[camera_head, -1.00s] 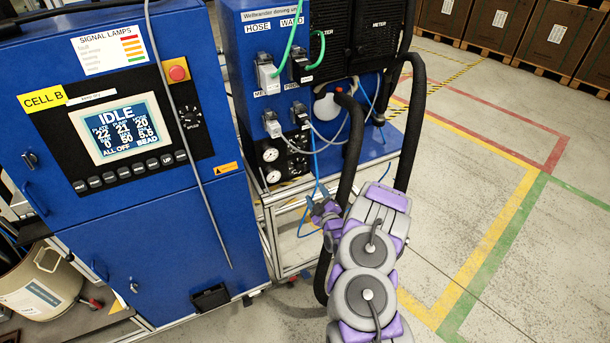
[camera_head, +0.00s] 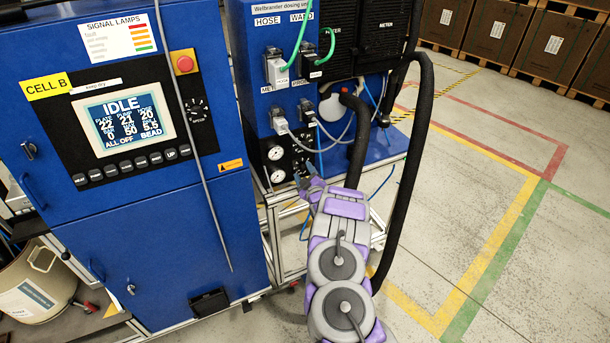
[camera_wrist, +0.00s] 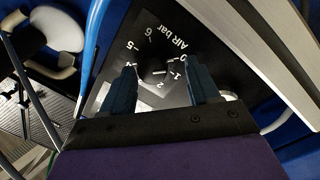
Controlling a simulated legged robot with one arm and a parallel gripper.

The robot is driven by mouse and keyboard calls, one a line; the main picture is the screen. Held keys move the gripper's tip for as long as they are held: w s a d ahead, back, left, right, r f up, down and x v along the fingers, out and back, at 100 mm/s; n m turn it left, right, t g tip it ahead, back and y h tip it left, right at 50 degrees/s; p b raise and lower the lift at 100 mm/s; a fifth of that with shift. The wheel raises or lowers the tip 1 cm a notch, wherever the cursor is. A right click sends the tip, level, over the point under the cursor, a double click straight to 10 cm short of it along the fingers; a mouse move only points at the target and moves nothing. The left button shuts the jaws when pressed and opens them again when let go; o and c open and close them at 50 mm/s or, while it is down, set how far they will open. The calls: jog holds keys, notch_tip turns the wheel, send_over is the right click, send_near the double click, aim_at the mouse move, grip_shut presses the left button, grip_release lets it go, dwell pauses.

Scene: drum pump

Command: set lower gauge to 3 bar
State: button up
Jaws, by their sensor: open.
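The lower gauge (camera_head: 277,175) is a small round white dial on the blue dosing unit, below the upper gauge (camera_head: 275,153). To its right a black panel (camera_head: 300,155) carries knobs. In the wrist view a black plate marked "AIR bar" (camera_wrist: 178,42) shows a numbered scale around a dark centre. My gripper (camera_wrist: 160,80) is open, one finger on each side of that centre; I cannot tell whether it touches a knob. In the head view my gripper (camera_head: 310,182) is at the panel's lower edge, right of the lower gauge. The gauge needles are too small to read.
A blue hose (camera_wrist: 95,45) runs close to the left finger in the wrist view, and a pale metal bar (camera_wrist: 245,50) lies on the right. A thick black hose (camera_head: 415,170) hangs right of my arm. The blue cabinet (camera_head: 150,240) stands left. Floor is open at right.

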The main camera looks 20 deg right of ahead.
jog(key=shift+d, duration=0.4)
jog(key=shift+d+f, duration=0.1)
jog(key=shift+d, duration=0.3)
jog(key=shift+c, duration=2)
jog(key=shift+w+a, duration=0.1)
jog(key=shift+a, duration=0.35)
jog(key=c, duration=0.5)
jog(key=shift+c, duration=0.6)
jog(key=shift+m, duration=0.3)
